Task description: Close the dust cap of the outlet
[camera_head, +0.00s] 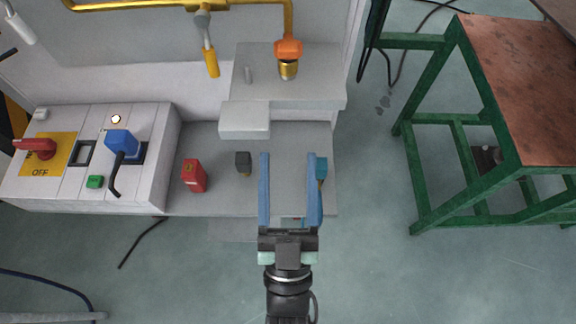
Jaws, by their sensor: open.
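A blue outlet fitting (122,142) stands on the white sloped panel at the left. A short black cable or handle hangs down from its front. I cannot tell which part of it is the dust cap or how far the cap is open. My gripper (290,162) is well to the right of the panel, above the low grey base at the centre. Its two long blue fingers are parallel and wide apart, with nothing between them.
The panel (58,192) also carries a red OFF switch (38,148) and a green button (95,182). A green-framed table (455,120) is at the right.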

